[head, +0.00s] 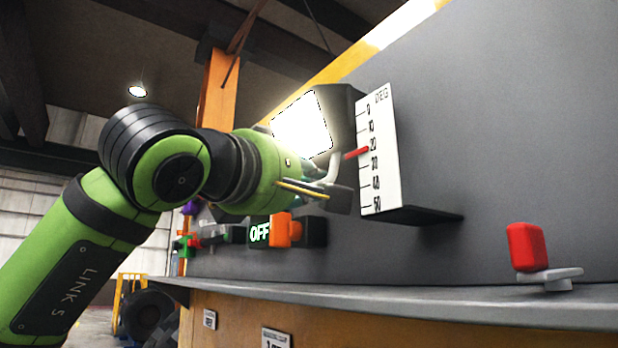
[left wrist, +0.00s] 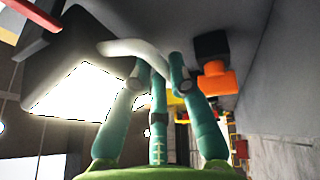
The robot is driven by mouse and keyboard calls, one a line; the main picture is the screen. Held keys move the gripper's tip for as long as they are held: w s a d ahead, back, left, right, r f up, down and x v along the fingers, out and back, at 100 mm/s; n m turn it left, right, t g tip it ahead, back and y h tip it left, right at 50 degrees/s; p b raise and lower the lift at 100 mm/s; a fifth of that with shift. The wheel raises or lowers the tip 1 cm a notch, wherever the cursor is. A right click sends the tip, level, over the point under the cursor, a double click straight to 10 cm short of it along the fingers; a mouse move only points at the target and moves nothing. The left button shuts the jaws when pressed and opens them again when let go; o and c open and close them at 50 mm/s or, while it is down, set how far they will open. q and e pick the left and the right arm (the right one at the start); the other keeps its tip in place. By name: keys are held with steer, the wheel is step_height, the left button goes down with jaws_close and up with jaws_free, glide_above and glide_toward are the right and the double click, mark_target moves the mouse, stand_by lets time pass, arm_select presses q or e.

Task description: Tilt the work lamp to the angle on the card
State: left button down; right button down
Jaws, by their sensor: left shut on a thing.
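The work lamp has a dark housing (head: 341,110) and a glowing white face (head: 303,125), and is mounted at the wall panel. Its pale curved handle (head: 335,165) shows below the face, and the handle also shows in the left wrist view (left wrist: 125,47). My left gripper (head: 322,178) is shut on the handle; its teal fingers (left wrist: 160,68) meet around it in the left wrist view. A white degree scale (head: 380,170) stands beside the lamp. The lamp's red pointer (head: 356,153) reaches it near the 20 mark. My right gripper is out of view.
A box marked OFF (head: 259,234) with an orange knob (head: 283,230) sits below the lamp. A red block-shaped handle (head: 526,246) stands at the right. A grey ledge (head: 420,298) runs below. A cut-off card (head: 275,338) is on the bench front, its text not fully readable.

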arm_select(q)
steer(key=shift+s+a+r+g+p, duration=0.4)
steer(key=shift+s+a+r, duration=0.05)
steer(key=shift+a, duration=0.1)
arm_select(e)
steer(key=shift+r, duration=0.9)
arm_select(q)
steer(key=shift+s+a+r, duration=0.1)
steer(key=shift+a+r, duration=0.1)
steer(key=shift+s+a+r, duration=0.15)
steer(key=shift+a, duration=0.05)
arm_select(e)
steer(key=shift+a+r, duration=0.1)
arm_select(q)
steer(key=c, duration=1.4)
jaws_free()
steer(key=shift+d+f, duration=0.1)
steer(key=shift+f, duration=0.2)
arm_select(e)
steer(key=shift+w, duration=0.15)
